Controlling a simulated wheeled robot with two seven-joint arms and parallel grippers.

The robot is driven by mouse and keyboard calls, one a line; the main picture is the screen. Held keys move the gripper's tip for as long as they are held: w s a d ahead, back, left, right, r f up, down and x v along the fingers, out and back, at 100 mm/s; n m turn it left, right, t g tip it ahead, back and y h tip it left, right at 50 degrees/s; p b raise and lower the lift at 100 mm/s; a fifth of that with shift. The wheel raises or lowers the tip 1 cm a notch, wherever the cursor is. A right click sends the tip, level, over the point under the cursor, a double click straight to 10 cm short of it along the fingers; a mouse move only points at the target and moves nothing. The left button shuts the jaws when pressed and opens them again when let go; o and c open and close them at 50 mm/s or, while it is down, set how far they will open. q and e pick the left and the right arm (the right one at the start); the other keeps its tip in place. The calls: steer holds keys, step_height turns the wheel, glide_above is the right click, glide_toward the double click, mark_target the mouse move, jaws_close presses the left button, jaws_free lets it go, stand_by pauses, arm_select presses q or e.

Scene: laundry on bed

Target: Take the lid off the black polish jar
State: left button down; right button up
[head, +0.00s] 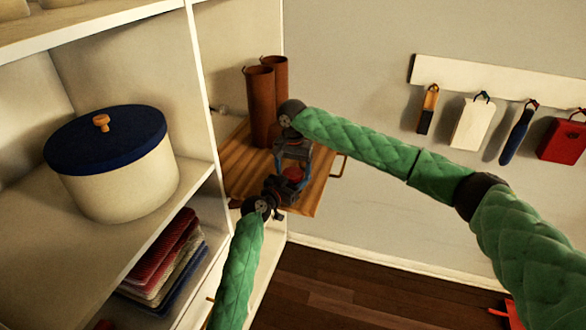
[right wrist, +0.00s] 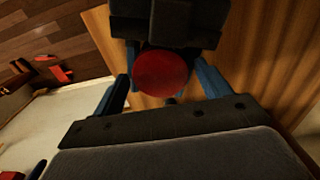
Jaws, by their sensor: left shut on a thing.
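A round red-topped thing (right wrist: 160,73), which looks like the polish jar's lid, faces the right wrist camera. It shows as a small red patch in the head view (head: 293,174), above the wooden surface. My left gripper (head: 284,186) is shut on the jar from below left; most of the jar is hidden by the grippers. My right gripper (head: 293,163) comes from above. In the right wrist view its two blue fingers (right wrist: 162,86) stand apart on either side of the red disc, with gaps showing, so it looks open. Any black on the jar cannot be made out.
A wooden board (head: 310,199) lies beneath the grippers, with two tall brown boots or tubes (head: 261,105) behind. White shelving (head: 200,90) stands close on the left, holding a blue-lidded pot (head: 115,180) and folded cloths (head: 165,255). A hook rail (head: 480,82) hangs on the right wall.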

steer(key=c, duration=0.9)
steer(key=shift+n, duration=1.7)
steer(key=shift+c, duration=0.2)
steer(key=o, duration=1.1)
